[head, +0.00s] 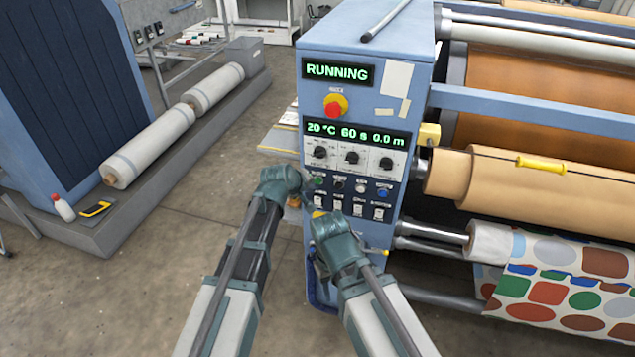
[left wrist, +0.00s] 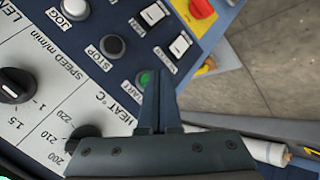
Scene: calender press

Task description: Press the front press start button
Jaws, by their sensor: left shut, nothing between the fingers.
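The green start button (left wrist: 145,78) shows in the left wrist view at the panel's lower row, beside a black stop button (left wrist: 113,46). My left gripper (left wrist: 160,74) is shut and empty, its fingertips right at the start button and partly covering it. I cannot tell how far the button is pressed in. In the head view the start button (head: 318,181) is at the left end of the button row, with my left gripper (head: 309,187) at it. The upper display (head: 338,72) reads RUNNING. My right arm is bent low before the panel; its fingers are hidden.
A red emergency knob (head: 336,105) sits above the lower display (head: 357,134) and dials. Large rollers (head: 535,180) and patterned cloth (head: 560,283) are at the right. A low plinth with wrapped rolls (head: 150,145) stands at the left. The floor between is clear.

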